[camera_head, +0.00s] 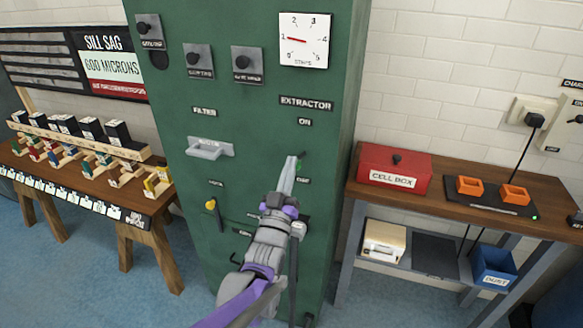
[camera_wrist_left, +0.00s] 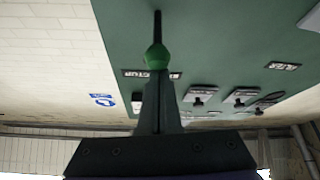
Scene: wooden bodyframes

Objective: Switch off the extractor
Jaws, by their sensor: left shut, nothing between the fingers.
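The green cabinet (camera_head: 265,120) carries an EXTRACTOR label (camera_head: 306,103) with an ON label (camera_head: 305,122) below it. In the left wrist view a green ball knob (camera_wrist_left: 157,56) on a thin dark rod stands just beyond the fingertips. My left gripper (camera_head: 292,160) is shut and empty, in front of the panel below the ON label. Its fingertips (camera_wrist_left: 157,85) look very close to the knob; I cannot tell whether they touch. In the head view only a small green spot shows beside the tips, and my arm hides part of the panel. My right gripper is not in view.
A dial (camera_head: 304,41) above has its red needle near 1. A grey handle (camera_head: 210,149) and a yellow knob (camera_head: 210,204) sit left of my arm. A bench with a red cell box (camera_head: 395,172) stands right; a wooden bench (camera_head: 80,185) stands left.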

